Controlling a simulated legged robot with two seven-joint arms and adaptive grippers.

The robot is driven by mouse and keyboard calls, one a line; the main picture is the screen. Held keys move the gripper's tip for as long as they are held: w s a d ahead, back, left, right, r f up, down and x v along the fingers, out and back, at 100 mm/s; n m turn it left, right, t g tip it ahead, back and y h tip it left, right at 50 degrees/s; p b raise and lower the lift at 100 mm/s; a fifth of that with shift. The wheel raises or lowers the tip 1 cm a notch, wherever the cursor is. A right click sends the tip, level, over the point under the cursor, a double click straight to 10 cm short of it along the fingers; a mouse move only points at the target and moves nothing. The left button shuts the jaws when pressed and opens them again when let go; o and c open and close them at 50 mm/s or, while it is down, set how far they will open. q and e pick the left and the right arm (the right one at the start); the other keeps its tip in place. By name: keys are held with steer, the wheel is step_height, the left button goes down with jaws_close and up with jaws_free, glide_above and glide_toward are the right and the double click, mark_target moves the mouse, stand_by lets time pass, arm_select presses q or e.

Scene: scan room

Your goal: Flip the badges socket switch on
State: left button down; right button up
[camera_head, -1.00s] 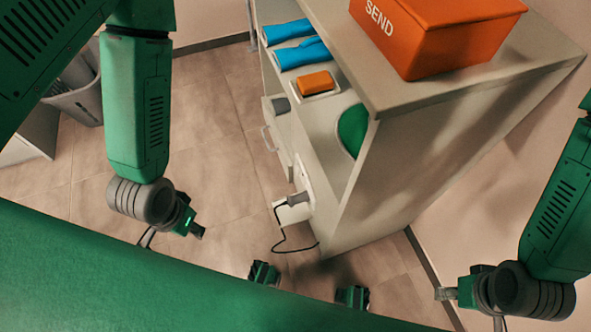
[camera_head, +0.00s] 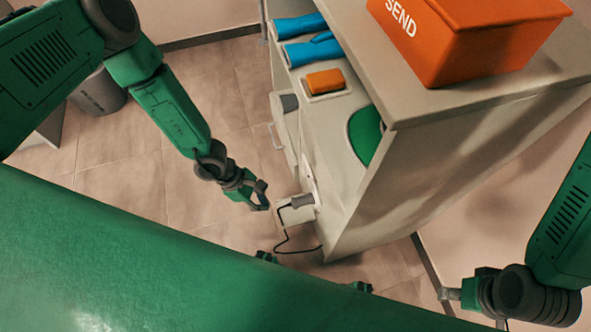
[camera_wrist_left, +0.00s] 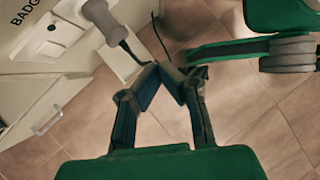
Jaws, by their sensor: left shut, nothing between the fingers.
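The BADGES label is partly cut off at the top left of the left wrist view (camera_wrist_left: 28,10). Below it is a pale socket plate (camera_wrist_left: 62,34) with dark details; I cannot tell the switch or its position. A grey plug (camera_wrist_left: 102,18) with a dark cord stands out beside it and also shows in the head view (camera_head: 302,201). My left gripper (camera_head: 264,196) is shut and empty, just left of the plug; its fingertips show in the wrist view (camera_wrist_left: 162,72). My right gripper (camera_head: 449,294) is at the lower right, its fingers mostly hidden.
The pale cabinet (camera_head: 450,170) carries an orange SEND bin (camera_head: 470,35). Its shelves hold blue rolled items (camera_head: 315,50), an orange block (camera_head: 325,81) and a green round thing (camera_head: 365,135). A drawer handle (camera_wrist_left: 48,121) juts out. A grey bin (camera_head: 98,95) stands far left on the floor.

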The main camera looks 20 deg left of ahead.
mark_target(304, 171)
arm_select(q)
steer(key=w+a+f+n+t, duration=0.1)
steer(key=w+a+n+t, duration=0.1)
steer(key=w, duration=0.3)
steer(key=w+a+n+t, duration=0.2)
steer(key=w+n, duration=0.1)
steer(key=w, duration=0.3)
steer(key=shift+f+t, duration=0.3)
steer(key=shift+f, duration=0.05)
arm_select(e)
steer(key=shift+w+a+f, duration=0.1)
steer(key=shift+w+f, duration=0.05)
steer(key=shift+w, duration=0.25)
arm_select(q)
steer(key=shift+w, duration=0.1)
arm_select(e)
steer(key=shift+f, duration=0.1)
arm_select(q)
steer(key=w+d+r+b+x, duration=0.1)
steer(key=d+b+x, duration=0.1)
steer(key=b+x, duration=0.5)
steer(key=shift+w+b+x, duration=0.2)
steer(key=shift+b+x, duration=0.15)
steer(key=shift+x, duration=2.3)
arm_select(e)
step_height(304, 171, down, 7)
steer(key=shift+f, duration=0.15)
arm_select(q)
steer(key=shift+d+r, duration=0.1)
steer(key=shift+r, duration=0.1)
